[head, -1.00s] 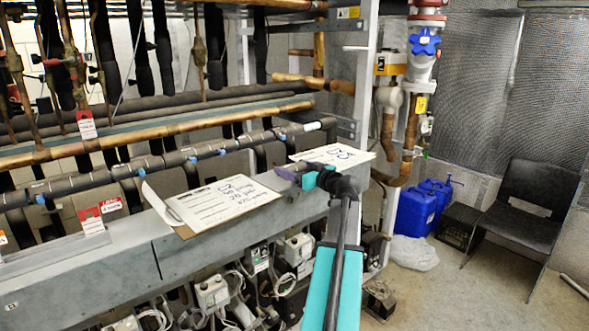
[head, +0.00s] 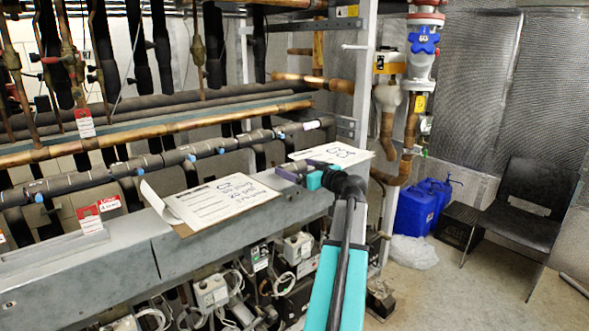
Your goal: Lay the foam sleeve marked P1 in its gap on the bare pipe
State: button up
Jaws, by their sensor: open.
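My gripper (head: 292,171) is in the head view, just right of centre, with purple and teal fingers pointing left. It is open, and I see nothing held in it. It is over the right end of the grey beam, beside two paper sheets. A bare copper pipe (head: 170,129) runs across behind the beam. In front of it runs a pipe in black foam (head: 150,163) with blue rings and a pale label near its right end. I cannot read a P1 mark anywhere, so I cannot tell which piece is that sleeve, nor make out its gap.
A clipboard (head: 215,203) and another paper sheet (head: 335,154) lie on the grey beam (head: 95,279). Red and white tags (head: 90,220) stand at left. An upright post (head: 363,90) and valve pipework (head: 420,70) are at right. Open floor lies before the chair (head: 520,210).

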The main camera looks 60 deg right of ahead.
jog(key=b+v, duration=0.2)
jog(key=v, duration=0.7)
jog(key=shift+s+a+b, duration=0.2)
jog(key=shift+s+b, duration=0.1)
jog(key=shift+b, duration=0.05)
dwell(0.4)
